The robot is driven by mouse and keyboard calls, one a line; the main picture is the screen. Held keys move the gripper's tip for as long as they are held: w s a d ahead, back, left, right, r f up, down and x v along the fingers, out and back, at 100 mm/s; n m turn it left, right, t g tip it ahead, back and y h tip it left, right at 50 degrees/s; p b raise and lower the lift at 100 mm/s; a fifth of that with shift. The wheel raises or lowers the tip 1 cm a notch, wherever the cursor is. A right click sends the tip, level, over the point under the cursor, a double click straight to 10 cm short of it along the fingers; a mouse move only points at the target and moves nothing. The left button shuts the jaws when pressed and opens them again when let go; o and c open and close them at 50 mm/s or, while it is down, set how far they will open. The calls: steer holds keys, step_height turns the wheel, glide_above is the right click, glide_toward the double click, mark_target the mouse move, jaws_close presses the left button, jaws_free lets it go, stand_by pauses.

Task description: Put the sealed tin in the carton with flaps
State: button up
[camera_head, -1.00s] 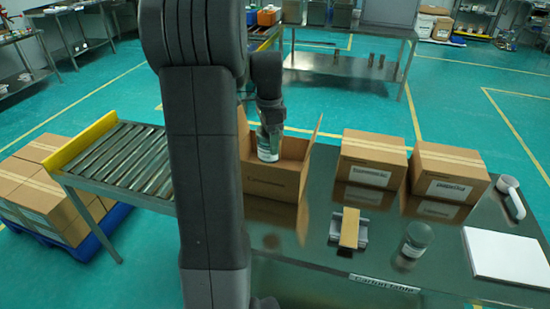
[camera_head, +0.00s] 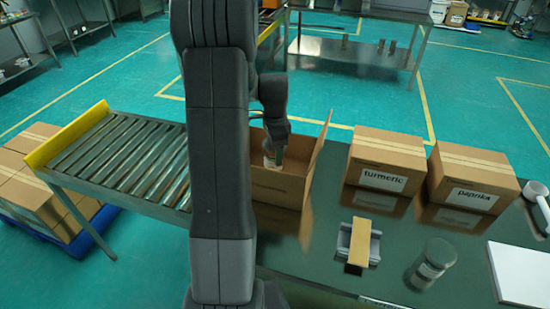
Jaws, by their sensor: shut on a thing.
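The open carton with flaps (camera_head: 275,188) stands on the dark steel table, left of the closed boxes. My gripper (camera_head: 272,150) is down inside the carton's opening, partly hidden by my arm. It is shut on the sealed tin (camera_head: 270,160), which shows as a small pale piece below the jaws. The tin's lower part is hidden behind the carton's front wall, so I cannot tell whether it touches the carton floor. One flap (camera_head: 319,150) stands up on the right side.
Closed boxes labelled turmeric (camera_head: 382,180) and paprika (camera_head: 470,192) stand to the right. A tape-like block in a holder (camera_head: 359,245), a glass jar (camera_head: 432,262), a white board (camera_head: 522,272) and a white-handled tool (camera_head: 537,200) lie in front. A roller conveyor (camera_head: 120,160) is at left.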

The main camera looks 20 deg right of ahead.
steer(key=shift+f, duration=1.75)
steer(key=shift+f, duration=0.15)
steer(key=o, duration=1.1)
step_height(320, 180, up, 12)
steer(key=shift+r, duration=0.2)
